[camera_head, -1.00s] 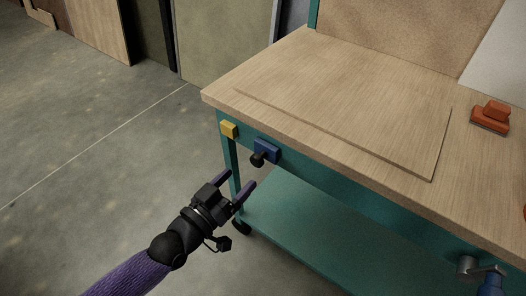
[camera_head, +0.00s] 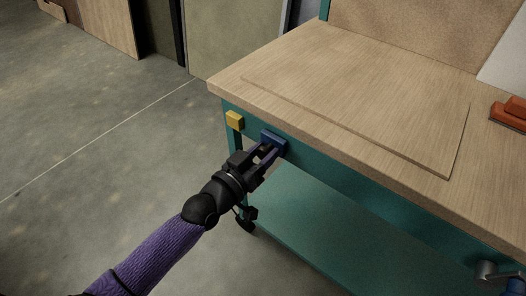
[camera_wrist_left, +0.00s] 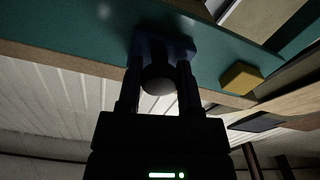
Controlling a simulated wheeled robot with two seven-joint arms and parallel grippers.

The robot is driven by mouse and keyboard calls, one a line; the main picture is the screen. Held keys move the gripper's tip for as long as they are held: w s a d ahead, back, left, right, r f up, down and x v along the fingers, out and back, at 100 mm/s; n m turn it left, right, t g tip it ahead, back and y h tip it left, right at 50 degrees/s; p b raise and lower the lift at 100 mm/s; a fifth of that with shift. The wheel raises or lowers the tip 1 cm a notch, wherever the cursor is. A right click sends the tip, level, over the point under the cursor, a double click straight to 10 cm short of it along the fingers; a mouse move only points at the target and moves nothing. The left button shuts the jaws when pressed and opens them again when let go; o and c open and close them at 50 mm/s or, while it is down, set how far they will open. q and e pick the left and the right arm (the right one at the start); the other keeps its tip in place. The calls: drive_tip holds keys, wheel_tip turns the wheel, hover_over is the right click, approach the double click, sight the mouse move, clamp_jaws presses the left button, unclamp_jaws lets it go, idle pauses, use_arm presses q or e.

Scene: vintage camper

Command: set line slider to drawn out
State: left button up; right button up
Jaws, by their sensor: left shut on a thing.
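The line slider appears to be the blue block (camera_head: 274,140) with a dark round knob, mounted on the teal front rail of the workbench. In the left wrist view the blue block (camera_wrist_left: 178,45) and its black knob (camera_wrist_left: 158,80) sit between the two fingers. My left gripper (camera_head: 267,152) is shut on the knob, its fingers reaching up to the blue block. The gripper hides most of the knob in the head view.
A yellow block (camera_head: 235,120) sits on the same rail, left of the blue block. The wooden worktop (camera_head: 330,75) overhangs the rail. A teal lower shelf (camera_head: 310,225) lies below. A metal fitting (camera_head: 487,272) is at lower right. Floor at left is clear.

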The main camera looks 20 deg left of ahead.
use_arm(q)
clamp_jaws()
idle(0.9)
